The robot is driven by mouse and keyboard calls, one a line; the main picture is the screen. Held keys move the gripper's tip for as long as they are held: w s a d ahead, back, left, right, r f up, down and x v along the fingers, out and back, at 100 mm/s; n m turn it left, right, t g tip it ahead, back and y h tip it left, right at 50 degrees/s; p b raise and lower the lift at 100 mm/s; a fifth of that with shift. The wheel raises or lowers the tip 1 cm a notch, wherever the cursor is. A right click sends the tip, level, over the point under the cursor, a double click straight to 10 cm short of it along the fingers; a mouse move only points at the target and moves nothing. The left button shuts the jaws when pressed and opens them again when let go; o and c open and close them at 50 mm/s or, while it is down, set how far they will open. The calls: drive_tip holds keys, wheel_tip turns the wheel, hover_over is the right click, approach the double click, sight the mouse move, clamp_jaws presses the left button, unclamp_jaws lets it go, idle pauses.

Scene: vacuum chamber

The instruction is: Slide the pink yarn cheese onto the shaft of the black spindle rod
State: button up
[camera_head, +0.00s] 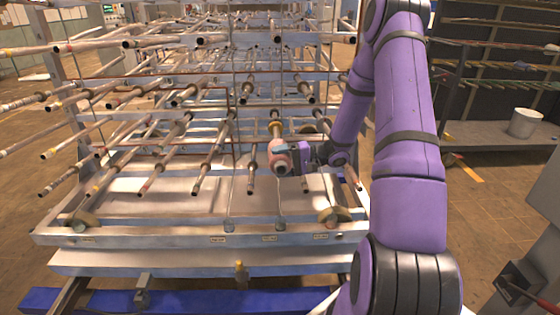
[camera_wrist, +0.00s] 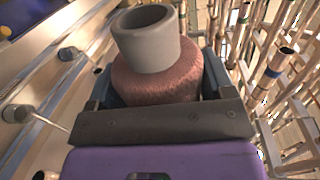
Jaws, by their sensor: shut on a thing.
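The pink yarn cheese (camera_head: 278,160) is a short wound roll on a grey tube, held at the front of the rack near its middle. In the wrist view the pink yarn (camera_wrist: 158,84) sits between my gripper's jaws, and the grey tube (camera_wrist: 148,40) sticks out of it with its open end showing. My gripper (camera_head: 287,155) is shut on the cheese from its right side. A rod (camera_head: 275,130) shows right behind the cheese. I cannot tell whether it is the black spindle rod or whether its tip is inside the tube.
The rack carries several rows of rods with dark tips, such as one (camera_head: 251,180) just left of the cheese and another (camera_wrist: 280,60) in the wrist view. Thin vertical wires hang near the cheese. A white bucket (camera_head: 525,122) stands on a bench at right.

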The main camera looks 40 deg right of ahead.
drive_tip(key=shift+s+a, duration=0.25)
drive_tip(key=shift+s, duration=0.3)
drive_tip(key=shift+s+a, duration=0.25)
drive_tip(key=shift+s, duration=0.3)
drive_tip(key=shift+r, duration=0.1)
drive_tip(key=shift+w+r+m+t+h, duration=0.1)
drive_tip(key=shift+w+m+t+h, duration=0.1)
drive_tip(key=shift+m+t+h, duration=0.15)
idle(1.0)
drive_tip(key=shift+w, duration=0.1)
drive_tip(key=shift+w+d+f, duration=0.1)
drive_tip(key=shift+w+d, duration=0.55)
drive_tip(key=shift+w, duration=0.35)
drive_tip(key=shift+w+d+f, duration=0.1)
drive_tip(key=shift+w+d, duration=0.5)
drive_tip(key=shift+w, duration=0.35)
drive_tip(key=shift+w+a+r, duration=0.1)
drive_tip(key=shift+w+a, duration=0.05)
drive_tip(key=shift+a, duration=0.05)
idle(0.9)
